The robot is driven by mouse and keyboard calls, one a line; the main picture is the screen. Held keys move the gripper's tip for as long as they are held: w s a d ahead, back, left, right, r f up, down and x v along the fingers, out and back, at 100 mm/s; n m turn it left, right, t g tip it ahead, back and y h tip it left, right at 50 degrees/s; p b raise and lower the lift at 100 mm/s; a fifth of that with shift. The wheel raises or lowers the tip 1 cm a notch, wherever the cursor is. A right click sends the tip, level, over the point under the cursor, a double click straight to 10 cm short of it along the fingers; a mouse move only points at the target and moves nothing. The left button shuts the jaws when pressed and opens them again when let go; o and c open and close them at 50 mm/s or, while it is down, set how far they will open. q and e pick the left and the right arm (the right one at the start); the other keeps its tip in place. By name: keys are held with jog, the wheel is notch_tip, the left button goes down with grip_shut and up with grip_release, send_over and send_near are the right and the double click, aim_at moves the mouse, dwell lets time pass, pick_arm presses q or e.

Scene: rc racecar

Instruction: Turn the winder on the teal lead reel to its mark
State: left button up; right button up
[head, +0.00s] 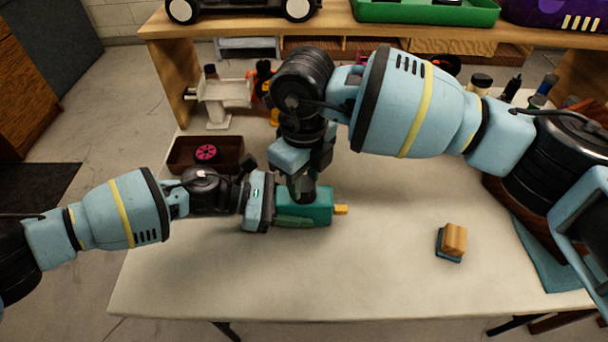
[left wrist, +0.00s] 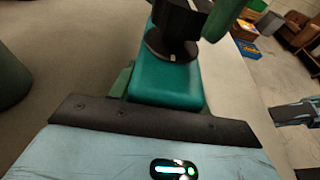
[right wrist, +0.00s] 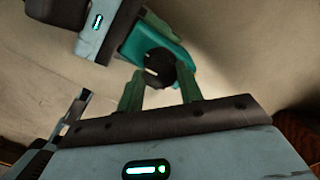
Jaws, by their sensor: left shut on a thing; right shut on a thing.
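The teal lead reel (head: 320,210) lies on the table with a yellow tab (head: 341,209) at its right end. My left gripper (head: 295,220) is shut on the reel's body from the left. The dark round winder (left wrist: 172,48) stands on top of the reel in the left wrist view, with a small pale mark on its flange. My right gripper (right wrist: 160,85) comes down from above and is shut on the winder, which also shows between its green fingers in the right wrist view (right wrist: 158,62). In the head view the right gripper mostly hides the winder.
A wooden block on a dark base (head: 452,243) sits to the right on the table. A brown tray (head: 185,153) with a pink wheel lies behind my left arm. A white stand (head: 222,100) and several bottles are at the back, under a shelf (head: 350,28). The front table area is clear.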

aim_at(304, 184)
jog(key=shift+m, duration=0.7)
jog(key=o, duration=1)
notch_tip(304, 184, up, 12)
pick_arm(q)
jog(key=o, duration=1)
